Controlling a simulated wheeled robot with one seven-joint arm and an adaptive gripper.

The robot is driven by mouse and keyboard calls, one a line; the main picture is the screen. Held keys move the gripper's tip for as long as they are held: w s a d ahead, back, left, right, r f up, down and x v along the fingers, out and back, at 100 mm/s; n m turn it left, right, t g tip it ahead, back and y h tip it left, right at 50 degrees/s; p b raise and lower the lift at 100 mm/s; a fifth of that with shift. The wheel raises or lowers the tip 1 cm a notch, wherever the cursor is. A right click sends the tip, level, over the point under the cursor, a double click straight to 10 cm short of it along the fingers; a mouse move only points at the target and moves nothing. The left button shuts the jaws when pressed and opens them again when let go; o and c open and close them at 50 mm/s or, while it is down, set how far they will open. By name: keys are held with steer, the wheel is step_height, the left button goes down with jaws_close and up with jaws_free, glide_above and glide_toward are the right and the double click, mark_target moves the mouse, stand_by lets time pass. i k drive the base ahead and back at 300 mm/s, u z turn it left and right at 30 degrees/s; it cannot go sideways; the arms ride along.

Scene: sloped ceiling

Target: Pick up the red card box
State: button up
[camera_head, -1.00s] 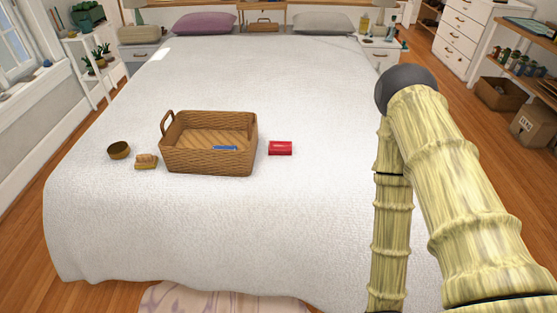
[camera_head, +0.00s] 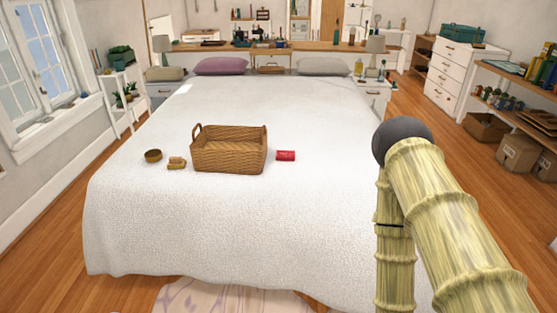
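The red card box (camera_head: 286,156) lies on the white bedspread, just right of the wicker basket and apart from it. My arm, with a bamboo-like surface, reaches up along the right side of the view. My gripper cannot be made out in this view, so its state and its place relative to the box are hidden.
The wicker basket (camera_head: 228,157) stands on the bed (camera_head: 235,220). A small round bowl (camera_head: 153,156) and a small tan item (camera_head: 177,163) lie to its left. Pillows (camera_head: 220,66) are at the far end. The bedspread around the box is clear.

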mark_target(281, 155)
steer(key=u, duration=0.6)
steer(key=i, duration=0.55)
steer(key=u, duration=0.65)
steer(key=i, duration=0.7)
steer(key=z, duration=0.2)
